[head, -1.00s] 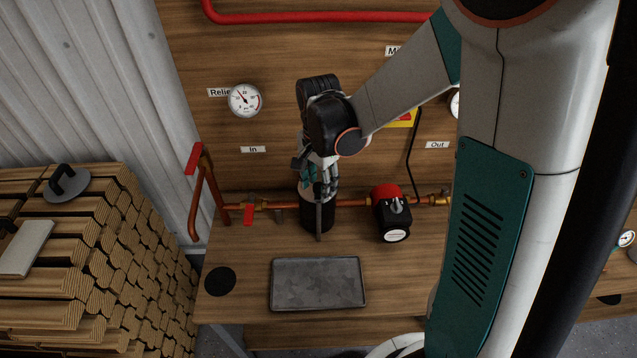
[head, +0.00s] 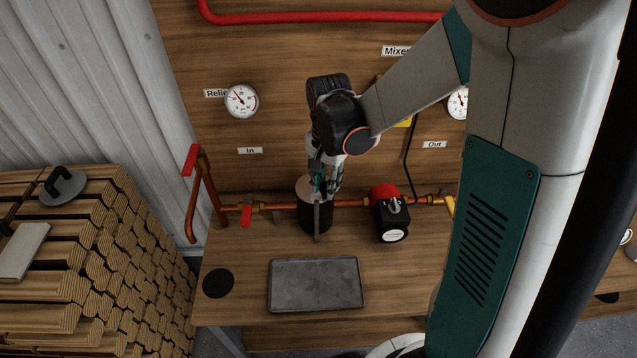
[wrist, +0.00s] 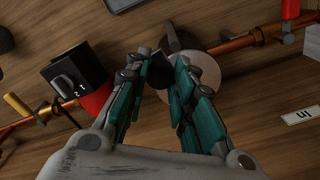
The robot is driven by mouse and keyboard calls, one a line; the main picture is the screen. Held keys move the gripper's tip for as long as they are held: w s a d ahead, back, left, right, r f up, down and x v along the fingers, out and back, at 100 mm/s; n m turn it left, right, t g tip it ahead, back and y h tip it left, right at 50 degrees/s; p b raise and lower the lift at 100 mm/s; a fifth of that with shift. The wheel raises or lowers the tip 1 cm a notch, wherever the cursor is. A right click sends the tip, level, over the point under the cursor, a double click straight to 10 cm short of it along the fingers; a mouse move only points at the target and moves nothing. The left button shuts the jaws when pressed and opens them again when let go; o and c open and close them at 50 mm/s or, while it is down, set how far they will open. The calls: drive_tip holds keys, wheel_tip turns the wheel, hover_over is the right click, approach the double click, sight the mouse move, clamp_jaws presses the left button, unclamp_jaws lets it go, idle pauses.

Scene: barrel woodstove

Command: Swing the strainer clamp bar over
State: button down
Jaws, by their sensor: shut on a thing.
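The strainer (head: 316,219) is a black upright cylinder with a pale round lid, on the bench's pipe line. Its lid (wrist: 205,75) also shows in the wrist view. A narrow grey upright piece (head: 317,222) stands at the strainer's front. My gripper (head: 322,188) is over the right part of the lid, pointing down. In the wrist view my gripper (wrist: 161,62) has its fingertips closed about a dark piece (wrist: 160,70) at the lid's edge, which looks like the clamp bar. The fingers hide much of it.
A red-and-black pump (head: 391,215) stands close on the right. A red-handled valve (head: 247,215) and copper pipe (head: 282,206) lie to the left. A grey tray (head: 316,285) lies in front. A black disc (head: 218,283) is at the bench's left. Stacked firewood (head: 90,290) stands farther left.

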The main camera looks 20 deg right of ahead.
drive_tip(key=w+d+n+b, duration=0.1)
drive_tip(key=w+d+n, duration=0.2)
drive_tip(key=d+n, duration=0.6)
drive_tip(key=shift+w+d+n, duration=0.15)
drive_tip(key=shift+d+n, duration=0.25)
drive_tip(key=shift+d, duration=0.8)
drive_tip(key=c, duration=1.3)
unclamp_jaws()
drive_tip(key=shift+c, duration=0.2)
drive_tip(key=shift+r, duration=0.1)
wheel_tip(320, 180, up, 12)
